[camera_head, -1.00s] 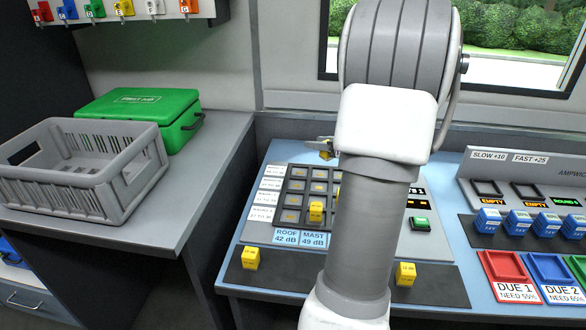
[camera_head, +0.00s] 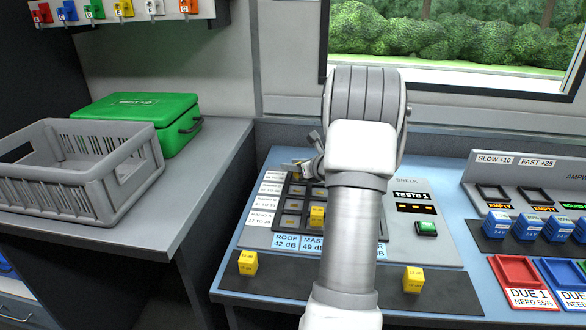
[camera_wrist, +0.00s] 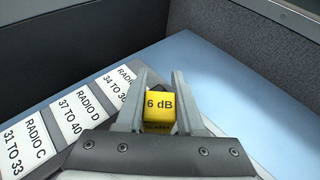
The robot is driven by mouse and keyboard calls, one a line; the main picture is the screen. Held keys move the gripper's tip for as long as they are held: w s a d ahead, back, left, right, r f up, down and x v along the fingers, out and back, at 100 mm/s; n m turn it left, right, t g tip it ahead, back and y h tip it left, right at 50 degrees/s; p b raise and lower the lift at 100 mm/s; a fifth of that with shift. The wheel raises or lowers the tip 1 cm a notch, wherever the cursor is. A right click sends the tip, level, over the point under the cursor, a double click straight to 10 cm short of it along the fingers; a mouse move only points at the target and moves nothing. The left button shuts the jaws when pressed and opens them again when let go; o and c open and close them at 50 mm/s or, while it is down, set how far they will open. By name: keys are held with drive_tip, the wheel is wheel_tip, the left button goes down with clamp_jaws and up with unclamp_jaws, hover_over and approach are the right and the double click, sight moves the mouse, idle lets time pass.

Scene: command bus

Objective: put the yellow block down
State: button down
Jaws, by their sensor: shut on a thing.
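My gripper (camera_wrist: 159,82) is shut on a yellow block marked 6 dB (camera_wrist: 160,108), which sits between its two fingers in the wrist view. In the head view my gripper (camera_head: 306,162) is at the far left corner of the dark slotted grid (camera_head: 273,232), by the white radio labels. My arm hides part of the grid there. In the wrist view the radio labels (camera_wrist: 75,108) lie to the left of the block. I cannot tell whether the block touches the panel.
Another yellow block (camera_head: 317,215) stands in the grid. Two more stand on the dark front strip, at left (camera_head: 247,262) and right (camera_head: 412,279). A green button (camera_head: 426,228) is right of my arm. A grey crate (camera_head: 85,195) and green case (camera_head: 180,132) occupy the left counter.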

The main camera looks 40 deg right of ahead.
drive_tip(key=shift+r, duration=0.1)
drive_tip(key=shift+f, duration=0.25)
drive_tip(key=c, duration=0.5)
unclamp_jaws()
drive_tip(key=shift+r, duration=0.15)
drive_tip(key=shift+r, duration=0.25)
drive_tip(key=p+v, duration=0.2)
drive_tip(key=v, duration=0.9)
drive_tip(key=shift+s+p, duration=0.3)
drive_tip(key=shift+s, duration=0.2)
